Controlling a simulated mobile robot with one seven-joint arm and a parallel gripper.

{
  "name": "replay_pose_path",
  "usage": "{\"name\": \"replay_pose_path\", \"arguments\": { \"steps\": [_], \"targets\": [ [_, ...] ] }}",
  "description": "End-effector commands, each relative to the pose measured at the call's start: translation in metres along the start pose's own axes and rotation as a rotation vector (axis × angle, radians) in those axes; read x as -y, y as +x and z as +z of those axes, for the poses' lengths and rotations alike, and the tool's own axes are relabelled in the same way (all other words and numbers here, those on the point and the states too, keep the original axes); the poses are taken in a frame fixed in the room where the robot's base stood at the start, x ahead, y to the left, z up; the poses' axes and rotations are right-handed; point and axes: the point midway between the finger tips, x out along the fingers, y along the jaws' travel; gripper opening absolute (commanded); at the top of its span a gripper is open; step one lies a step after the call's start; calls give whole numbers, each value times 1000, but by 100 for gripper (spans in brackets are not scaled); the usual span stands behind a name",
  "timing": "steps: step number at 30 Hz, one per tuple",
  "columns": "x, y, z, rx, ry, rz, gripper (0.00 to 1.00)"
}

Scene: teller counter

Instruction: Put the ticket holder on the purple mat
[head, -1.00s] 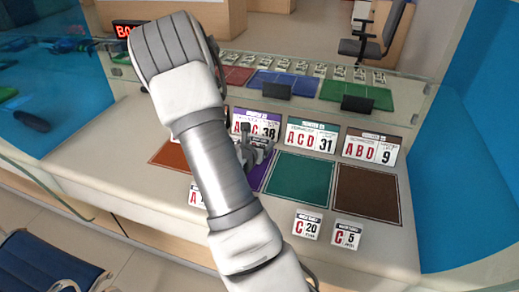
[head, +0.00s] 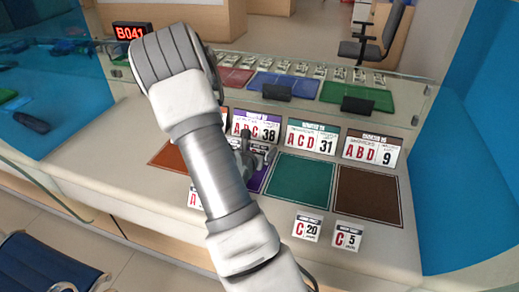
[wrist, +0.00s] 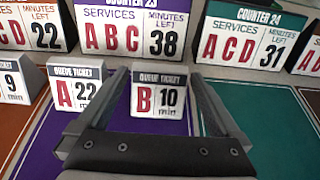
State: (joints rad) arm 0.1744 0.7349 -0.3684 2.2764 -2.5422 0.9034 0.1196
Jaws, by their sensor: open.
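The purple mat (wrist: 50,140) lies under my gripper; in the head view a strip of it (head: 257,181) shows beside my arm. A small white ticket holder marked B 10 (wrist: 158,97) stands upright on or by the mat's far part, seen between my fingers. A second ticket holder marked A 22 (wrist: 77,88) stands left of it, by my left finger. My gripper (wrist: 162,85) is open, with its fingers on either side of the B 10 holder; I cannot tell whether they touch it. In the head view my gripper (head: 247,150) is partly hidden by my arm.
Larger counter signs, ABC 38 (head: 254,128), ACD 31 (head: 311,139) and ABD 9 (head: 373,150), stand behind the mats. A teal mat (head: 300,190) and a brown mat (head: 368,195) lie to the right. Holders C 20 (head: 307,228) and C 5 (head: 347,236) stand in front.

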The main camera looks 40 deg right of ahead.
Motion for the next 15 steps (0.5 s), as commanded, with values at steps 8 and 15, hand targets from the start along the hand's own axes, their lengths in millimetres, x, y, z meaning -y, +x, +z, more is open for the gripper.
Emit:
{"name": "replay_pose_path", "arguments": {
  "steps": [8, 15],
  "targets": [
    [-1, -59, 1, -3, 0, 3, 100],
    [-1, -103, 1, -1, -1, 3, 100]
  ]
}}
